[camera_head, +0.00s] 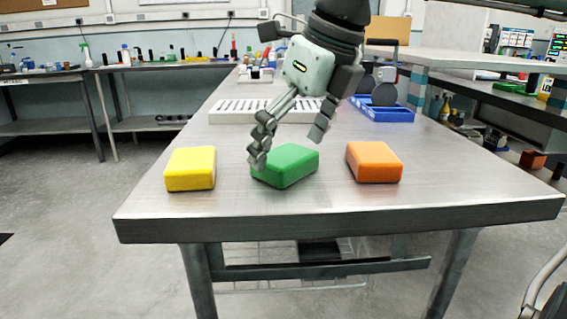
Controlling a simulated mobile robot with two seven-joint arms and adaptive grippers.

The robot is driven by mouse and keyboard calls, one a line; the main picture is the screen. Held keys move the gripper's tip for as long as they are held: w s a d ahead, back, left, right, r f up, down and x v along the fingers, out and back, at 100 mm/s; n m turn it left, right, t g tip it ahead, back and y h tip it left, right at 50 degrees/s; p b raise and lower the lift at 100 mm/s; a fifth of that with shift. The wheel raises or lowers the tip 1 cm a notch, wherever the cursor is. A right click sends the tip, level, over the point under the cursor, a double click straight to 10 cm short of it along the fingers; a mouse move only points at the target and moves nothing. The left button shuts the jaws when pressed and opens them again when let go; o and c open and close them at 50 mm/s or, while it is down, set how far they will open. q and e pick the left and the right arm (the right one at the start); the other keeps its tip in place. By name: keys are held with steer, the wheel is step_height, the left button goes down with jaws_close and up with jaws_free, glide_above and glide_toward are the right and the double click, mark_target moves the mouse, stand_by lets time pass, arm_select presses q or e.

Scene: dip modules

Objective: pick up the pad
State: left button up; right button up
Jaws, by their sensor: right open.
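Three pad-like blocks with rounded edges lie in a row on the metal table: a yellow one (190,169) on the left, a green one (290,166) in the middle and an orange one (374,162) on the right. The picture does not show which is the task's pad. My right gripper (289,144) is open over the green block, pointing down and tilted. One finger reaches down at the green block's left end and hides part of it; the other is higher, above its right side. I cannot tell whether they touch. My left gripper is not in view.
The metal table (300,205) has bare room in front of and between the blocks. Behind them are a white slotted rack (232,112) and a blue tray (398,113) holding dark round things. A light-topped bench (480,62) stands at the right.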

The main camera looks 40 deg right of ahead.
mark_target(272, 151)
steer(key=shift+w+f, duration=0.15)
steer(key=shift+f, duration=0.15)
steer(key=c, duration=1)
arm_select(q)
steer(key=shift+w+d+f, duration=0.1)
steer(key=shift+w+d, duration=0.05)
arm_select(e)
steer(key=shift+r, duration=0.5)
steer(key=r, duration=0.3)
steer(key=shift+w+a+r, duration=0.1)
steer(key=shift+a+r, duration=0.3)
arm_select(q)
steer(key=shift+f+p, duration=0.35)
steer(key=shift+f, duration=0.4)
arm_select(e)
steer(key=w+a+r, duration=0.3)
steer(key=a+r, duration=0.3)
steer(key=a, duration=0.4)
steer(key=shift+w+a, duration=0.15)
steer(key=shift+w, duration=0.15)
